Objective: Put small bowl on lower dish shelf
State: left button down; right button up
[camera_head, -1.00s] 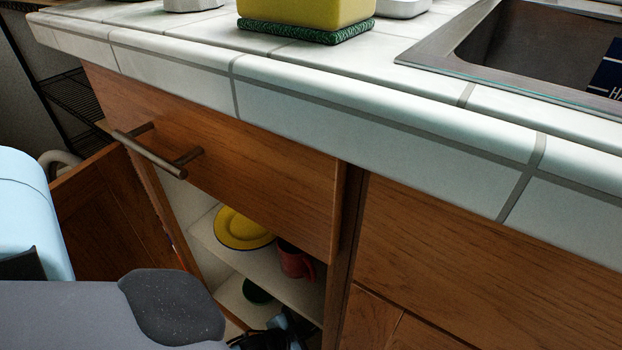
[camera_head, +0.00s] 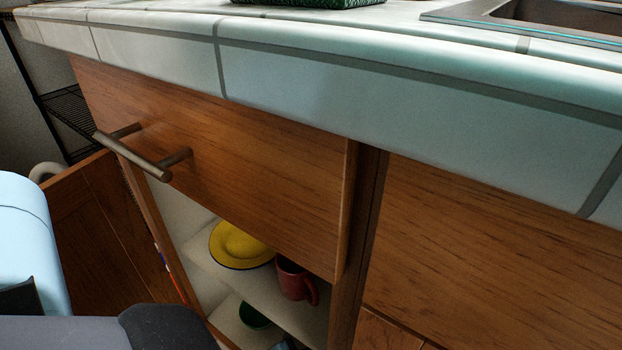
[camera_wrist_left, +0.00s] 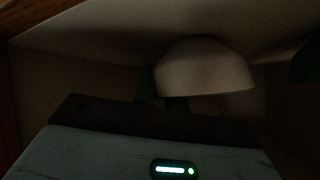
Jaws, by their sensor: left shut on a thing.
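In the left wrist view, a pale small bowl (camera_wrist_left: 205,68) is in the jaws of my left gripper (camera_wrist_left: 161,98). Its rounded side faces up in that picture. The view is dark, so I cannot tell whether the bowl touches a shelf. In the head view, the lower dish shelf (camera_head: 226,314) shows inside the open cabinet, with a green bowl (camera_head: 254,316) on it. The held bowl cannot be made out in the head view, and the gripper there is almost wholly below the frame. My right gripper is in neither current view.
The upper shelf (camera_head: 200,250) holds a yellow plate (camera_head: 240,246) and a red mug (camera_head: 294,280). The cabinet door (camera_head: 95,235) stands open at left. A drawer with a bar handle (camera_head: 140,158) and the tiled counter edge (camera_head: 400,135) lie above the opening.

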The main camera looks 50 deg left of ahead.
pick_arm(q)
jog(key=c, duration=1.4)
grip_release()
jog(key=p+v, duration=0.5)
jog(key=v, duration=0.7)
jog(key=shift+p, duration=0.35)
jog(key=shift+s, duration=0.1)
jog(key=s+d+r+g, duration=0.2)
jog(key=s, duration=0.8)
jog(key=s+d+r+n+g+h, duration=0.1)
jog(key=s+d+r+g, duration=0.1)
jog(key=s, duration=0.8)
jog(key=s+d+r+n+g, duration=0.1)
jog(key=s+d+r+g, duration=0.1)
jog(key=s, duration=0.8)
jog(key=shift+s+d+r+g, duration=0.35)
jog(key=shift+d+g, duration=0.15)
jog(key=shift+d, duration=0.35)
